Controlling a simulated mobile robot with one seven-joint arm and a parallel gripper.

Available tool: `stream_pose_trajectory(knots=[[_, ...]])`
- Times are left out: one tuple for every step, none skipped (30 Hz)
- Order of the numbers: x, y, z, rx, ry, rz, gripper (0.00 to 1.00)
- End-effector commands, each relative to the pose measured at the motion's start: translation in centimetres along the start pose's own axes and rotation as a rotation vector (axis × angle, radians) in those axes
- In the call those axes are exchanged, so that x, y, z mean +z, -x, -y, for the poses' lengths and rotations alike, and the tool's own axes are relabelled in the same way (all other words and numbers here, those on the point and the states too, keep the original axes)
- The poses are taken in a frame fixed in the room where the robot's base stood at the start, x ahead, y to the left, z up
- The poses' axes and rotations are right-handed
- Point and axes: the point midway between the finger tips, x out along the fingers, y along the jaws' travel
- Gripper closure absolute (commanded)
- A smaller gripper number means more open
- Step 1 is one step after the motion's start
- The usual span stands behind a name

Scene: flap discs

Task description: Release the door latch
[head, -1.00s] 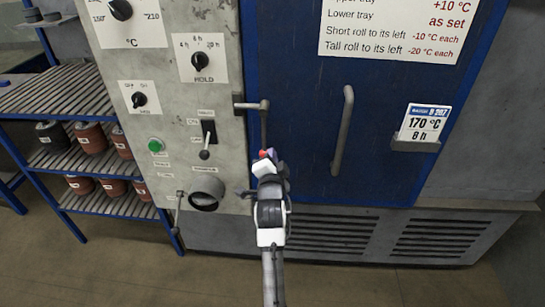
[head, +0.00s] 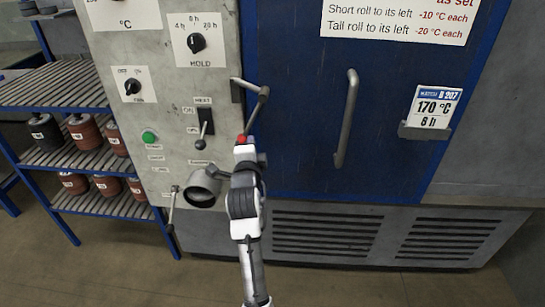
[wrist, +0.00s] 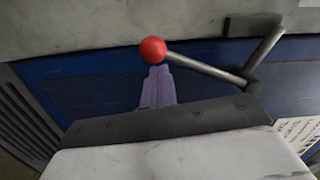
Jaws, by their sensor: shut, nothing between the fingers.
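The door latch (head: 257,107) is a grey lever with a red ball knob (head: 241,139) at its end. It pivots from a bracket at the left edge of the blue door (head: 300,110) and slants down to the left. In the wrist view the knob (wrist: 153,50) sits just past the tips of my gripper (wrist: 158,72), and the lever (wrist: 208,66) runs right to its pivot. My gripper is also at the knob in the head view (head: 244,148). Its fingers are shut and empty; whether they touch the knob is unclear.
A vertical door handle (head: 346,118) is right of the latch, with a card holder (head: 424,131) further right. The grey control panel (head: 165,100) on the left has knobs, a switch and a protruding round port (head: 203,188). A shelf rack (head: 75,100) holds several rolls.

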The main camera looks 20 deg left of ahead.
Motion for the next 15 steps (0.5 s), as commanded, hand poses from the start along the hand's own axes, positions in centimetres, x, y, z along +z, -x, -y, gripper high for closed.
stream_pose_trajectory(knots=[[0.9,-0.1,-0.4,-0.008,-0.047,0.004,1.0],[1.3,-0.1,-0.2,-0.01,-0.075,0.005,1.0],[1.7,-0.1,0.1,-0.014,-0.112,0.004,1.0],[2.0,-0.1,0.2,-0.015,-0.141,0.004,1.0],[2.3,-0.2,0.4,-0.018,-0.17,0.005,1.0],[2.7,-0.2,0.8,-0.021,-0.208,0.005,1.0],[3.0,-0.2,0.9,-0.022,-0.236,0.004,1.0],[3.3,-0.2,1.2,-0.026,-0.265,0.005,1.0],[3.7,-0.3,1.5,-0.028,-0.304,0.006,1.0],[4.0,-0.3,1.8,-0.03,-0.332,0.005,1.0],[4.3,-0.3,2.0,-0.033,-0.36,0.005,1.0],[4.6,-0.3,2.4,-0.036,-0.399,0.005,1.0],[4.9,-0.3,2.6,-0.038,-0.427,0.005,1.0],[5.1,-0.3,3.0,-0.041,-0.456,0.006,1.0],[5.4,-0.4,3.4,-0.044,-0.493,0.005,1.0]])
